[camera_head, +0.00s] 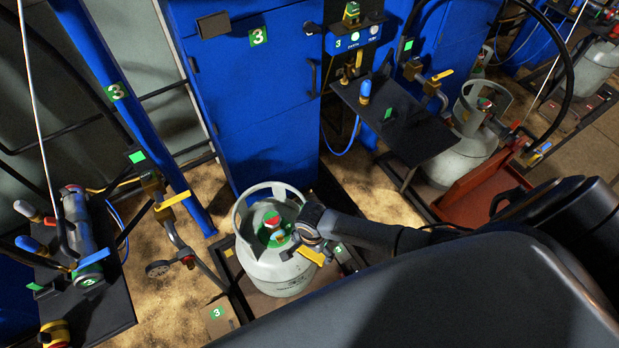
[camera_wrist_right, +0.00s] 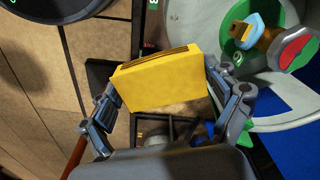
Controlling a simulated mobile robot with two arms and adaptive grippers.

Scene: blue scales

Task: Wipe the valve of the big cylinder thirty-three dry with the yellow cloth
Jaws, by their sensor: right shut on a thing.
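The big cylinder (camera_head: 275,268) is a pale grey gas bottle with an open collar. My right gripper (camera_head: 311,240) is at the collar's right side, apart from the valve. It is shut on the folded yellow cloth (camera_wrist_right: 165,78), which also shows in the head view (camera_head: 311,256). My left gripper is out of view.
A blue cabinet (camera_head: 255,110) rises behind the cylinder. A dark shelf (camera_head: 395,117) with fittings juts out at the upper right. A black shelf (camera_head: 105,300) with devices stands at the left. Another grey cylinder (camera_head: 465,150) stands at the right. My arm covers the lower right.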

